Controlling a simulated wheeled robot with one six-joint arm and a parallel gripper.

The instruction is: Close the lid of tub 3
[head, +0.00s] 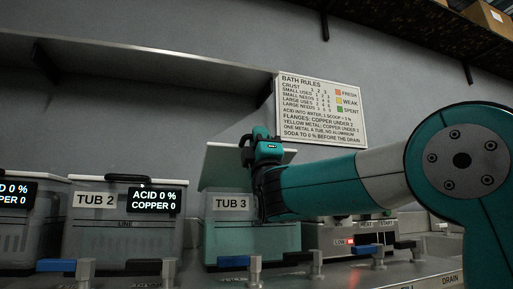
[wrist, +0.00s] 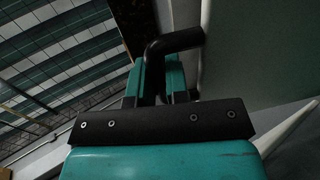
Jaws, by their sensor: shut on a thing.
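Tub 3 (head: 240,242) stands in the middle of the head view with its white label facing me. Its lid (head: 222,168) is raised, standing tilted up above the tub. My gripper (head: 258,140) is at the right part of the raised lid, in front of it. In the wrist view, my gripper (wrist: 155,82) is shut on the black lid handle (wrist: 182,41), which bends between the teal fingers. The lid (wrist: 245,60) fills the right of that view as a grey-green panel. My arm hides the right side of tub 3.
Tub 2 (head: 90,230), with a black-handled lid down, stands to the left, and another tub (head: 25,240) beyond it. Blue and black tap levers (head: 234,261) stick out along the front. A heater unit (head: 345,237) is right of tub 3. A wall shelf (head: 140,65) runs above.

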